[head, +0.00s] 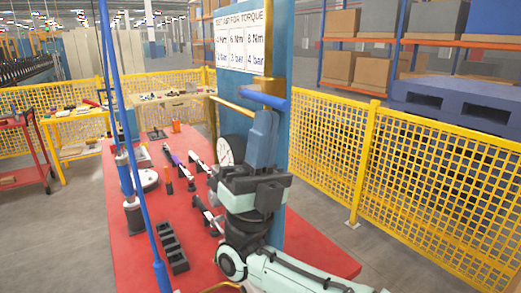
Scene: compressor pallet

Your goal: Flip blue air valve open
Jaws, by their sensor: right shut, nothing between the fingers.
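The blue valve lever (266,98) shows in the head view as a short bar, lying roughly level across the brass fitting (268,83) on the blue panel. My right gripper (266,115) points up just below the lever, its blue-grey fingers together with nothing held. Its tips are close to the lever; I cannot tell whether they touch it. The gripper and wrist hide part of the panel and a round gauge (230,150). My left gripper is not in view.
A brass pipe (232,104) runs left from the fitting. The red table (130,235) below carries several tools and a black tray (172,248). Yellow mesh fencing (400,165) lines the right and back.

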